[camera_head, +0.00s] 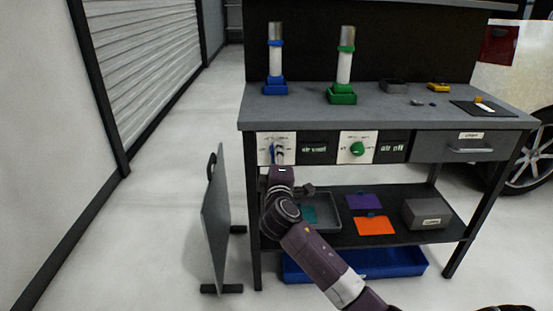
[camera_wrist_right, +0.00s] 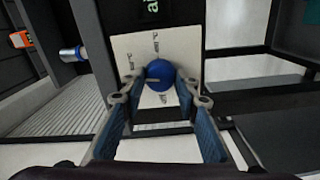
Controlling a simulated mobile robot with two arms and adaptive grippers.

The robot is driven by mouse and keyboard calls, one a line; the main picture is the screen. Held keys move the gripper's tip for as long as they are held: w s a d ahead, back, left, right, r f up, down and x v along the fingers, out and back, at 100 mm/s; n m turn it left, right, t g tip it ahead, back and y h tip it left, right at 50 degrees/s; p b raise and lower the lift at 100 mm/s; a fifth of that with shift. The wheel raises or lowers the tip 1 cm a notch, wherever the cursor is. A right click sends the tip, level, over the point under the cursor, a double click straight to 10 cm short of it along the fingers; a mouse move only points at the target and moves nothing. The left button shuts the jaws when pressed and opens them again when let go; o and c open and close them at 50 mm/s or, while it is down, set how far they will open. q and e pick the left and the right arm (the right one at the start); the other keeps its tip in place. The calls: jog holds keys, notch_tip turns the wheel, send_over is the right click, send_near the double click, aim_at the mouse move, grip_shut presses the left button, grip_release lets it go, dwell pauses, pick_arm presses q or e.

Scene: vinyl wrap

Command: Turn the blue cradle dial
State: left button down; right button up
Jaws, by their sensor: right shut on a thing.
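The blue cradle dial (camera_wrist_right: 160,74) is a round blue knob on a white plate (camera_wrist_right: 141,50) with printed marks, seen in the right wrist view. In the head view the right gripper (camera_head: 279,155) is at the left plate (camera_head: 264,146) on the bench front, and covers most of the dial. The blue cradle (camera_head: 275,88) holds an upright white roll on the bench top. My left gripper is not in view.
A green dial (camera_head: 357,149) sits right of the blue one, and a green cradle (camera_head: 342,96) with a roll stands above. A drawer (camera_head: 470,147) is at right. The shelf (camera_head: 340,198) below holds a tray and coloured sheets. A grey panel (camera_head: 217,220) stands at left.

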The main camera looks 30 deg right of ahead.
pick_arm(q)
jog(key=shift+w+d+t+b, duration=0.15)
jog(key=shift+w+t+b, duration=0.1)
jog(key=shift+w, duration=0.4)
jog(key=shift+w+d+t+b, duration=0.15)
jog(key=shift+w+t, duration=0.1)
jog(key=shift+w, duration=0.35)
pick_arm(e)
jog(key=shift+f+m, duration=0.1)
jog(key=shift+m, duration=2)
jog(key=o, duration=1.2)
jog(key=shift+c, duration=0.2)
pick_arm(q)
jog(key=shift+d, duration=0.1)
pick_arm(e)
jog(key=v, duration=1.2)
jog(key=shift+d, duration=0.1)
